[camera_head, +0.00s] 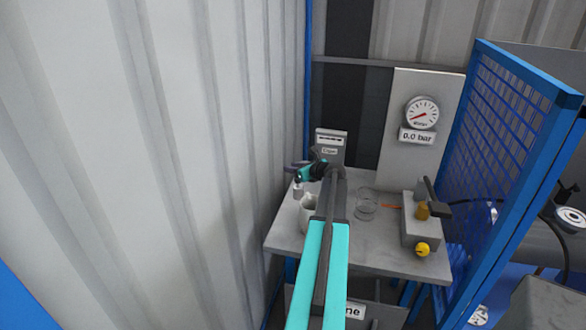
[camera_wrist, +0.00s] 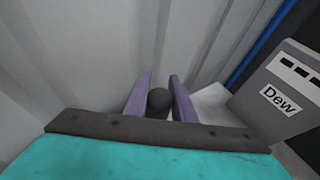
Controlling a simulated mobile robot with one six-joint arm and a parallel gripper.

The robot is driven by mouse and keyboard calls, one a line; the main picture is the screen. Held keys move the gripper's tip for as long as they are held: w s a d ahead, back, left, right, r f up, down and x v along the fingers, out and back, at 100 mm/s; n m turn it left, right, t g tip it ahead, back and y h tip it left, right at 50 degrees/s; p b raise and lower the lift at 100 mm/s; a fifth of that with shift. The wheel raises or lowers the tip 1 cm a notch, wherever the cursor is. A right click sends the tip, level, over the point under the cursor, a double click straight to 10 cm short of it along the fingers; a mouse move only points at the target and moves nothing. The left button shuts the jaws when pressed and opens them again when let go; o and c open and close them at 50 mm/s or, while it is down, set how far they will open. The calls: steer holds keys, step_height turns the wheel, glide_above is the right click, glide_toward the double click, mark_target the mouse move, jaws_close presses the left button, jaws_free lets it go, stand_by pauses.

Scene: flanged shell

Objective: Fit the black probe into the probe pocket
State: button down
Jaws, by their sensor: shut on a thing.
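The black probe (camera_wrist: 158,100) shows in the wrist view as a dark rounded end between my two purple fingers. My gripper (camera_wrist: 160,90) is shut on it. In the head view my gripper (camera_head: 293,168) is over the back left of the bench, left of a grey instrument (camera_head: 331,146). That instrument also shows in the wrist view, right of the fingers, with a "Dew" label (camera_wrist: 280,98). The rest of the probe is mostly hidden by my gripper. I cannot make out the probe pocket in either view.
The grey bench (camera_head: 375,255) carries a white container (camera_head: 306,215), a clear glass beaker (camera_head: 366,204) and a grey block (camera_head: 421,236) with a brass fitting and yellow knob. A pressure gauge (camera_head: 421,113) reads near zero. Corrugated wall stands left, blue mesh (camera_head: 505,140) right.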

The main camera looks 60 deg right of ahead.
steer(key=shift+f+b, duration=0.45)
steer(key=shift+f, duration=0.7)
steer(key=c, duration=1.4)
jaws_free()
steer(key=b+v, duration=0.2)
steer(key=v, duration=1.1)
steer(key=shift+s+a+r+b, duration=0.2)
steer(key=shift+s+r+b, duration=0.1)
steer(key=shift+b, duration=0.1)
